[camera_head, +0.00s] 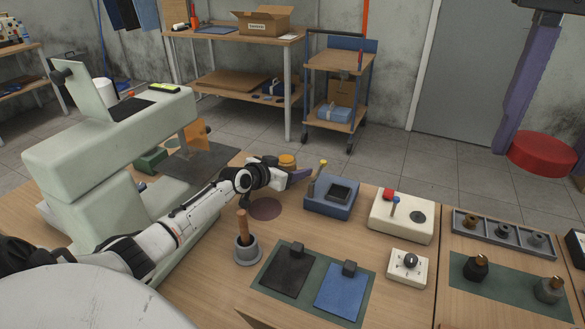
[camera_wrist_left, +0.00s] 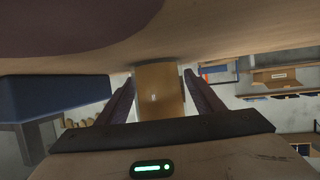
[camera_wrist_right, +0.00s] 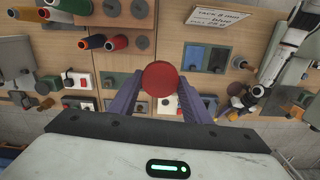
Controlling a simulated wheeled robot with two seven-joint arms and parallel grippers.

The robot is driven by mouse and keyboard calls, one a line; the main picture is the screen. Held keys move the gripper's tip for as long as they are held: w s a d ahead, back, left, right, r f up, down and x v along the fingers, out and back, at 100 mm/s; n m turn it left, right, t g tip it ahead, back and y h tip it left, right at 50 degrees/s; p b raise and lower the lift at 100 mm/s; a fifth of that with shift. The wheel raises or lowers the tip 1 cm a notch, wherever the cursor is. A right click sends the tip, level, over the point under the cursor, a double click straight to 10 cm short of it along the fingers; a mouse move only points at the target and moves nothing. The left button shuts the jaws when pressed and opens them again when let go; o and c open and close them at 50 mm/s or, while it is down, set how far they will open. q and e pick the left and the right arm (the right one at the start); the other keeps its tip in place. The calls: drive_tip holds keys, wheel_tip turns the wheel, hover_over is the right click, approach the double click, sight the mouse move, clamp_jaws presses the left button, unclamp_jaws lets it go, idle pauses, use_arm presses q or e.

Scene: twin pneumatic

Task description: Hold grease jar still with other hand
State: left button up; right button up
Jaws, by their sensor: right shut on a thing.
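The amber grease jar (camera_head: 287,159) stands on the bench beyond my left gripper (camera_head: 298,176). In the left wrist view the jar (camera_wrist_left: 159,92) stands between the two purple fingers of my left gripper (camera_wrist_left: 159,80), which are apart, with a narrow gap visible beside the jar. My right gripper (camera_wrist_right: 162,90) is shut on a red round piece (camera_wrist_right: 162,77), held high above the bench. The red piece (camera_head: 541,156) also shows at the right of the head view. Whether it belongs to the jar I cannot tell.
A blue box (camera_head: 331,197) stands just right of the left gripper. A grey cup with a wooden-handled brush (camera_head: 247,250) stands in front of it. A pale green machine (camera_head: 100,150) is at left. A white control box (camera_head: 402,217) and a grey tray (camera_head: 500,234) are further right.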

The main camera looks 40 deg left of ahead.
use_arm(q)
drive_tip(key=shift+r, duration=0.15)
use_arm(e)
drive_tip(key=shift+r, duration=0.15)
use_arm(q)
drive_tip(key=shift+s+r+p, duration=0.1)
drive_tip(key=shift+p, duration=0.2)
use_arm(e)
drive_tip(key=shift+r, duration=0.15)
use_arm(q)
drive_tip(key=p+v, duration=0.2)
drive_tip(key=v, duration=0.8)
drive_tip(key=shift+s+r+p, duration=0.1)
drive_tip(key=shift+s+p, duration=0.2)
use_arm(e)
wheel_tip(320, 180, up, 3)
drive_tip(key=shift+f, duration=0.2)
use_arm(q)
drive_tip(key=shift+s+r, duration=0.25)
drive_tip(key=shift+s, duration=0.25)
drive_tip(key=shift+w, duration=0.1)
